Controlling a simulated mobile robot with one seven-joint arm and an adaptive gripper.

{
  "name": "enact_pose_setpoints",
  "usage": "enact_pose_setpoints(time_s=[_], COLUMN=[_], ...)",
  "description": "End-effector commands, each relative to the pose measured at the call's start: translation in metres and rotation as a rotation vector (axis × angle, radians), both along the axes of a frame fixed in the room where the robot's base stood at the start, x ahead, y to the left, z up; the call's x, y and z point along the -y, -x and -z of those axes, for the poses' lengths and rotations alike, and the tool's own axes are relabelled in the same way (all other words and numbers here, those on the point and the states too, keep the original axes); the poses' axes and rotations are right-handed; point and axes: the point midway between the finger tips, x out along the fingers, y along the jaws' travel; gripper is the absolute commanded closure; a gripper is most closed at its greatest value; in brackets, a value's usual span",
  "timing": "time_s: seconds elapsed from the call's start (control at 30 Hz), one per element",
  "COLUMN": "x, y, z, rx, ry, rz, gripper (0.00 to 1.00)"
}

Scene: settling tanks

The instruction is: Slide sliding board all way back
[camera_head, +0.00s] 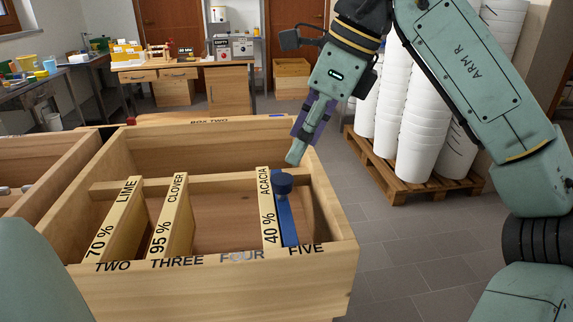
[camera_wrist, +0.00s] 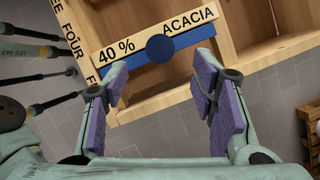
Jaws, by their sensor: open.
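The sliding board looks to be the blue board (camera_head: 287,222) with a round blue knob (camera_head: 282,184) on top. My gripper (camera_head: 296,158) is open and empty, above and behind the knob in the head view. Its purple pads (camera_wrist: 160,85) are wide apart and touch nothing visible.
Frames marked LIME (camera_head: 115,220) and CLOVER (camera_head: 170,217) stand farther left in the box. There is free room between CLOVER and ACACIA, and right of the blue board up to the box wall. White buckets on a pallet (camera_head: 420,190) stand at right.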

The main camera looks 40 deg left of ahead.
Motion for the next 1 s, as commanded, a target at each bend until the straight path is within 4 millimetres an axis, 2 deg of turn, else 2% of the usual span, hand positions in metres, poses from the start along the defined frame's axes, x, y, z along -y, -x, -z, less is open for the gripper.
enact_pose_setpoints(time_s=[0.2, 0.4, 0.77, 1.0], x=[-0.015, -0.023, -0.025, -0.025], y=[0.008, 0.012, 0.013, 0.013], z=[0.038, 0.06, 0.067, 0.066], rx=[-0.003, -0.003, -0.002, -0.002], ry=[-0.001, -0.002, -0.003, -0.002], rz=[-0.004, -0.003, -0.002, -0.003], gripper=[0.48, 0.48, 0.48, 0.63])
